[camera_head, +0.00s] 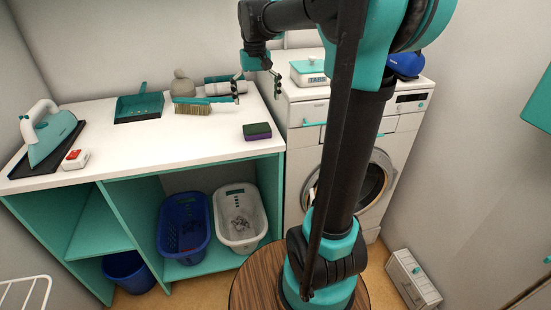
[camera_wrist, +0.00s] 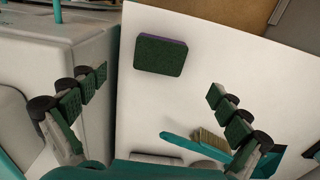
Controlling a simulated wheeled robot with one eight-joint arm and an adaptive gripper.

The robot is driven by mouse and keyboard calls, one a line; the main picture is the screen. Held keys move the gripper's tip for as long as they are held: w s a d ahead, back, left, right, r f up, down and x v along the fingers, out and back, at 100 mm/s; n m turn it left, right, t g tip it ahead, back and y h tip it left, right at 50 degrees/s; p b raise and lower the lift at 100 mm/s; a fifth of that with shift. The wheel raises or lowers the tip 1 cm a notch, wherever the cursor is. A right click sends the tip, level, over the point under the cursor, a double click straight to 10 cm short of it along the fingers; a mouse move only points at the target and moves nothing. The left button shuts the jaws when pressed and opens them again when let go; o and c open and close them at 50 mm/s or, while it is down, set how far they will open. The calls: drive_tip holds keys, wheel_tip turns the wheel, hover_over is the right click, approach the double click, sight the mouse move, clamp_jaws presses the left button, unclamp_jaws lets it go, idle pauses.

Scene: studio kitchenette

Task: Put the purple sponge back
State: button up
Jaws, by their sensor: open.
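The purple sponge (camera_head: 257,131) lies flat on the white counter near its front right edge, with a dark green scouring side up and purple along its side. It also shows in the wrist view (camera_wrist: 160,56), at the upper middle. My gripper (camera_head: 258,88) is open and empty, above the back right of the counter near the washing machine. In the wrist view its two fingers (camera_wrist: 158,84) are spread wide, and the sponge shows beyond their tips, apart from them.
A teal brush (camera_head: 193,107), a dustpan (camera_head: 139,106), an iron (camera_head: 48,134) and a small red-and-white box (camera_head: 75,159) stand on the counter (camera_head: 190,145). Baskets (camera_head: 238,232) sit below.

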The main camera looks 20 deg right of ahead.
drive_tip(key=shift+t, duration=0.9)
drive_tip(key=s+f, duration=0.3)
drive_tip(key=s+d+f, duration=0.1)
drive_tip(key=s+f, duration=0.1)
drive_tip(key=f, duration=0.2)
drive_tip(key=s+d+f, duration=0.1)
drive_tip(key=s+f, duration=0.2)
drive_tip(key=f, duration=0.1)
drive_tip(key=shift+s+d+f, duration=0.15)
drive_tip(key=shift+s+f, duration=0.1)
drive_tip(key=shift+s, duration=0.1)
drive_tip(key=s+d+f+t, duration=0.1)
drive_tip(key=s+f+t, duration=0.1)
drive_tip(key=s+f, duration=0.9)
drive_tip(key=shift+s+d+f, duration=0.25)
drive_tip(key=shift+s, duration=0.3)
